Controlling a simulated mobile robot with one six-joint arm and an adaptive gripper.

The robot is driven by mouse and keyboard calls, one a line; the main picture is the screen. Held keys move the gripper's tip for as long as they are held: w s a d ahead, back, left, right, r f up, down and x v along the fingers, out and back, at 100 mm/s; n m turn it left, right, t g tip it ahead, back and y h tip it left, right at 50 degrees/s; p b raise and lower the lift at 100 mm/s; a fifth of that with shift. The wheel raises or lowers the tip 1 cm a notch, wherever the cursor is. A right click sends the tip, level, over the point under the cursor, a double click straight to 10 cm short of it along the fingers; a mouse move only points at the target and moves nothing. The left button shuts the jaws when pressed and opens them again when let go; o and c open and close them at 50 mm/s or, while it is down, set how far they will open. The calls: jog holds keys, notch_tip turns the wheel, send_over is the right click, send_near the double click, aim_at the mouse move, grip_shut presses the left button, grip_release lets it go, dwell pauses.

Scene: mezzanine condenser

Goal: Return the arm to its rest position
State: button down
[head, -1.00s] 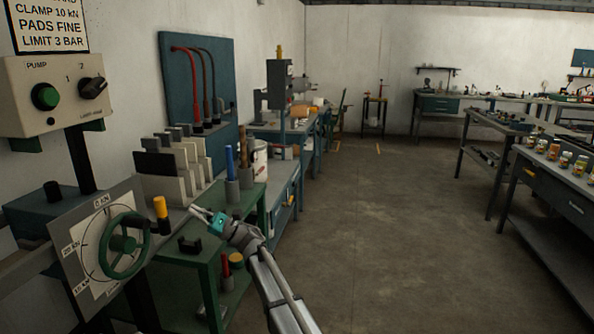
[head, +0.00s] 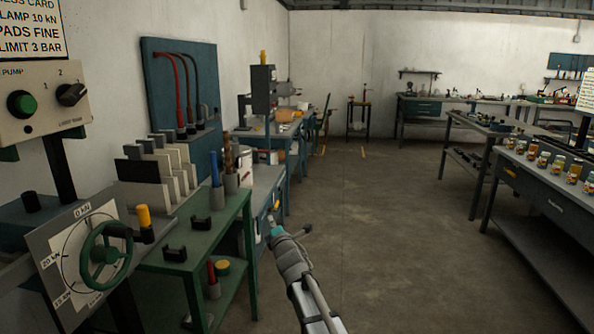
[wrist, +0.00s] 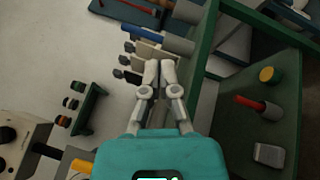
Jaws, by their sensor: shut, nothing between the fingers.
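My gripper (head: 271,221) is at the lower middle of the head view, at the end of my raised arm. It is just right of the green bench (head: 228,212), in front of the grey-blue workbench beyond. In the wrist view my gripper (wrist: 160,68) points forward with its two pale fingers together and nothing held. Blue and pale items show beyond the fingertips there; I cannot tell how far off they are.
The green bench holds pale upright plates (head: 168,173), black cradles (head: 175,254) and a blue-handled tool (head: 215,171). A green handwheel (head: 105,255) stands at lower left. The floor (head: 390,240) to the right is clear up to the right-hand benches (head: 552,200).

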jog(key=s+d+f+m+g+h, duration=0.45)
jog(key=d+f+m, duration=0.25)
jog(key=d, duration=0.2)
jog(key=s+d+f+m+g+h, duration=0.3)
jog(key=s+d+f+m+h, duration=0.15)
jog(key=d+f+m, duration=0.35)
jog(key=s+d+f+m+g, duration=0.2)
jog(key=s+d+m+g, duration=0.15)
jog(key=s, duration=0.45)
jog(key=s+d+f+m+g+y, duration=0.1)
jog(key=s+d+f+m+g, duration=0.2)
jog(key=s, duration=0.4)
jog(key=s+d+f+m+g, duration=0.15)
jog(key=s+m+g, duration=0.25)
jog(key=s, duration=0.4)
notch_tip(320, 180, up, 20)
jog(key=s+p, duration=0.1)
jog(key=p, duration=1.9)
jog(key=shift+s+m+g+y, duration=0.15)
jog(key=shift+m+g+y, duration=0.15)
jog(key=shift+m, duration=0.15)
